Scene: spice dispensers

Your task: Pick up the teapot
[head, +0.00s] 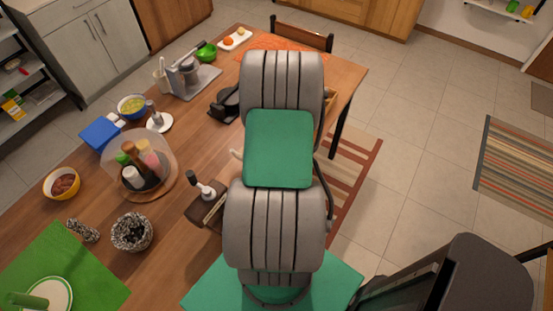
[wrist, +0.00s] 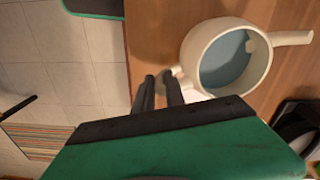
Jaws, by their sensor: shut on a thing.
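The teapot (wrist: 190,72) is cream-white and round, with an open top and a bluish inside. In the wrist view it is at the upper right, its spout pointing right. My gripper (wrist: 160,88) is shut on the teapot's handle side, at the left of its body. The fingers partly hide the part they hold. In the head view my arm hides most of the teapot; a small cream piece, seemingly its spout, shows beside the arm (head: 236,154). I cannot tell whether the teapot is lifted off the table.
The wooden table (head: 100,180) holds a round tray of spice bottles under a clear cover (head: 145,160), a dark-topped dispenser (head: 205,190), a bowl of yellow food (head: 132,105) and a black object (head: 225,103). A chair (head: 300,35) stands at the far edge. Floor is open to the right.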

